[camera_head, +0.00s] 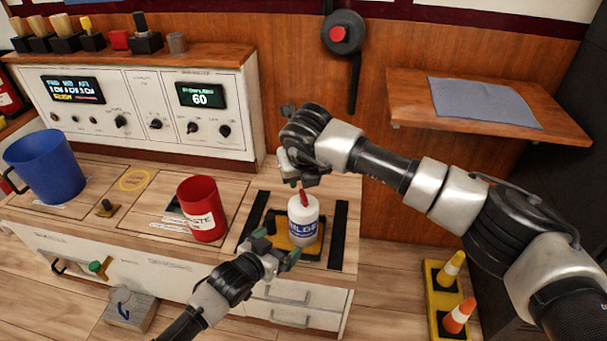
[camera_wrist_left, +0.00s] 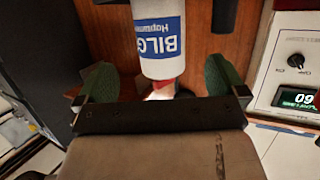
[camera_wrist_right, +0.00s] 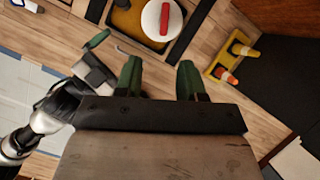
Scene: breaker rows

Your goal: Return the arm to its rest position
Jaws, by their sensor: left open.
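A white bottle with a blue label and red tip (camera_head: 303,222) stands upright on a yellow pad (camera_wrist_right: 127,22) on the counter. My left gripper (camera_head: 275,250) is low at the counter's front edge, beside the bottle. Its green fingers are spread wide, and the left wrist view shows the bottle (camera_wrist_left: 160,35) ahead of them. My right gripper (camera_head: 303,173) hangs above the bottle's red tip, its arm reaching in from the right. In the right wrist view its fingers (camera_wrist_right: 159,72) are apart with nothing between them, and the bottle (camera_wrist_right: 160,20) lies beyond.
A red cup (camera_head: 203,210) and a blue mug (camera_head: 45,167) stand on the counter to the left. A control panel (camera_head: 150,110) rises behind. A wooden shelf (camera_head: 490,115) with a grey cloth is at the right. A yellow stand with striped cones (camera_head: 445,290) is on the floor.

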